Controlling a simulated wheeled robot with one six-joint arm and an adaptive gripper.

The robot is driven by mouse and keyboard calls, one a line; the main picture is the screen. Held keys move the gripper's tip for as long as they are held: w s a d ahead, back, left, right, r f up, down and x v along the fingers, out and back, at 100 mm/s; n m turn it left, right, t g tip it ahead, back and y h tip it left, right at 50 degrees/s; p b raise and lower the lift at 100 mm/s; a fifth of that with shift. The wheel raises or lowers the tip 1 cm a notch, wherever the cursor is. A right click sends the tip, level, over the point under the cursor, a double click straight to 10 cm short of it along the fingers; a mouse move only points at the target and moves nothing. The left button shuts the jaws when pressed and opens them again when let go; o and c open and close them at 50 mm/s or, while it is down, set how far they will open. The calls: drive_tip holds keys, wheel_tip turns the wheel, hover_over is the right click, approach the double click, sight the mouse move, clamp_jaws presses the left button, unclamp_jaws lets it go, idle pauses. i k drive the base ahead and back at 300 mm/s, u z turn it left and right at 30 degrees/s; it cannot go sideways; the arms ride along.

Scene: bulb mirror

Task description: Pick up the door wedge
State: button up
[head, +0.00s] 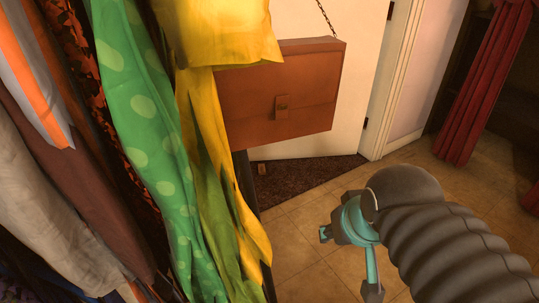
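A small brown block that looks like the door wedge (261,169) lies on the dark doormat (305,178), near the foot of the white door. It is too small for its shape to be clear. My gripper (345,264) is at the lower right, over the tiled floor, with its two fingers spread apart. Nothing shows between them. It is apart from the block, which lies up and to the left of it in the picture.
Hanging clothes, including a green dotted cloth (140,130) and a yellow cloth (205,110), fill the left side. A brown bag (300,90) hangs by a chain before the door (360,60). Red curtains (485,85) hang at right. The tiled floor (300,240) is clear.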

sight(262, 170)
drive_tip(key=z, duration=1.1)
drive_tip(key=i, duration=2.85)
drive_tip(key=u, duration=3.05)
drive_tip(key=i, duration=0.5)
drive_tip(key=u, duration=0.05)
